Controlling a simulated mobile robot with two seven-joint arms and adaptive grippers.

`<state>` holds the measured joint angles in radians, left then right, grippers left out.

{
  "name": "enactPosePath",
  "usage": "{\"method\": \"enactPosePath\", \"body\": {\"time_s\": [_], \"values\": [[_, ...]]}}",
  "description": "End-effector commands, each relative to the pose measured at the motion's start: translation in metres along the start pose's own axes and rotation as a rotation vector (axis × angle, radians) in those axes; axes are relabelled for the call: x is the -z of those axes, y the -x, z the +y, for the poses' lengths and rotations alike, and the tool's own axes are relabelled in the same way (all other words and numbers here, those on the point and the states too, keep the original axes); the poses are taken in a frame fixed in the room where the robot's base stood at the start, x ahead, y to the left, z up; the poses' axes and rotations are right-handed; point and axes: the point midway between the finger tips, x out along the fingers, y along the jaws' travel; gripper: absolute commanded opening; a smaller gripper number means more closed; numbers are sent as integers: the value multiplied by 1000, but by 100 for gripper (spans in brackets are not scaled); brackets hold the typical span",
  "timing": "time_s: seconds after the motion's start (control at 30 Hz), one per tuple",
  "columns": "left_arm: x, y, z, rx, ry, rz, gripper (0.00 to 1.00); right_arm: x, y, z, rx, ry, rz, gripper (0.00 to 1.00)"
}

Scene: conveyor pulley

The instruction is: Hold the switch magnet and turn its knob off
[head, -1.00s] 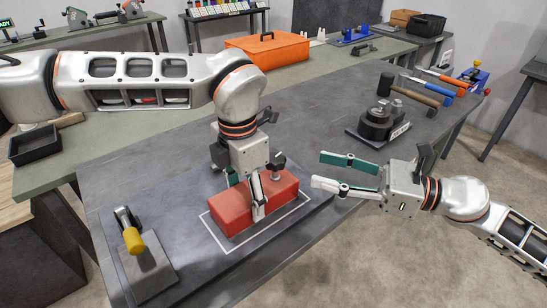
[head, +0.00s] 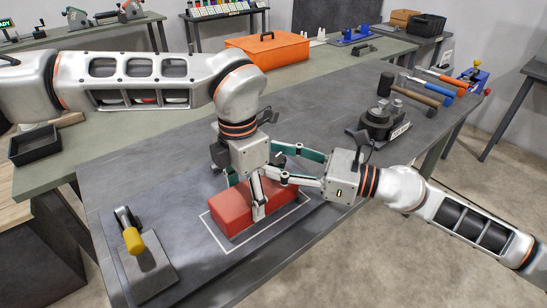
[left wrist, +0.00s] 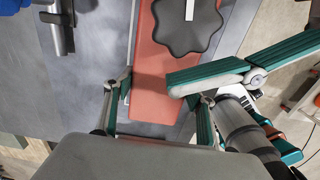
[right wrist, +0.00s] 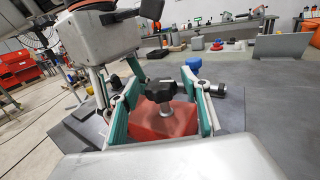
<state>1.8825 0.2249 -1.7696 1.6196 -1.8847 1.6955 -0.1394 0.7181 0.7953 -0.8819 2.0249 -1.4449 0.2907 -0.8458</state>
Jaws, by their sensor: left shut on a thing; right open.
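The switch magnet is a red block (head: 232,212) inside a white outlined rectangle on the dark bench top. Its black lobed knob (left wrist: 186,24) sits on top and shows in the left wrist view. The knob (right wrist: 164,90) on its metal stem also shows in the right wrist view, between the right fingers. My left gripper (head: 244,200) points down with its fingers shut on the red block's sides. My right gripper (head: 276,165) is open, its fingers reaching in from the right on either side of the knob. In the head view the knob is hidden behind the grippers.
A toggle clamp with a yellow handle (head: 134,241) stands at the front left. A dark round fixture (head: 378,122) and a hammer (head: 410,92) lie at the back right. An orange toolbox (head: 267,54) is behind. Bench around the outline is mostly clear.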

Motion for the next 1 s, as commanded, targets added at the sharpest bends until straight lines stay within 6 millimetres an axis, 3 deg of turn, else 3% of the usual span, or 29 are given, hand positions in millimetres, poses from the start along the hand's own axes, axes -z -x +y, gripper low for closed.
{"method": "enactPosePath", "body": {"time_s": [0.4,0.57,1.0], "values": [[0,0,0,0,-1,-1,16,0,-8,0,1,1,0,47],[0,0,0,0,-1,-1,16,0,-8,0,1,0,0,7],[0,0,0,0,-1,-1,16,3,-9,-2,-31,-3,13,7]]}}
